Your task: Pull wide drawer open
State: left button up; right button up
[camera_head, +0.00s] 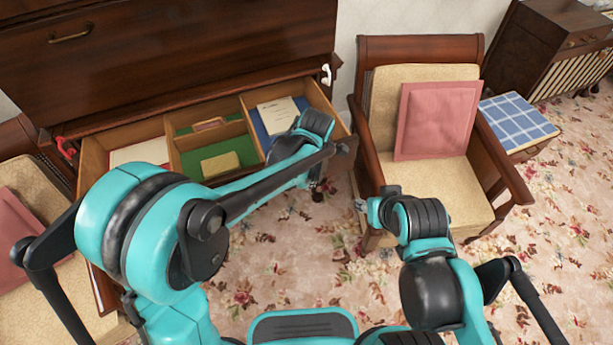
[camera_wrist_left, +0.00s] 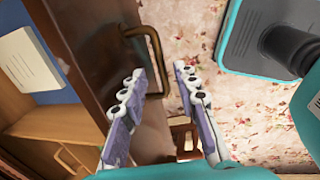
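The wide drawer (camera_head: 169,128) is pulled out of the dark wooden cabinet (camera_head: 180,50), its compartments exposed. Its front panel is mostly hidden by my left arm in the head view; the left wrist view shows the front (camera_wrist_left: 95,40) with a brass handle (camera_wrist_left: 156,88). My left gripper (camera_wrist_left: 157,72) is open, with its two fingers apart and part of the handle between their tips. In the head view this gripper (camera_head: 316,187) is small below the drawer's right front corner.
A wooden armchair (camera_head: 430,195) with a pink cushion (camera_head: 437,120) stands right of the drawer, close to my right arm. Another cushioned chair (camera_head: 35,180) is at the left. A blue checked stool (camera_head: 517,118) stands farther right. Floral carpet (camera_head: 290,240) is clear ahead.

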pick_arm(q)
notch_tip(320, 180, up, 11)
jog(key=s, duration=0.2)
jog(key=shift+d, duration=0.35)
jog(key=shift+s, duration=0.1)
jog(key=s+a+m+t, duration=0.1)
jog(key=s+a+m, duration=0.3)
jog(key=a+m, duration=0.3)
jog(key=s+a+m+t, duration=0.2)
jog(key=s+a+m, duration=0.2)
jog(key=a+m, duration=0.3)
jog(key=s+a+f+m+t, duration=0.1)
jog(key=s+a+m+t, duration=0.1)
jog(key=s+a+m, duration=0.3)
jog(key=shift+a+m+h, duration=0.3)
jog(key=shift+a+m, duration=1)
jog(key=shift+a, duration=0.3)
jog(key=shift+s, duration=0.1)
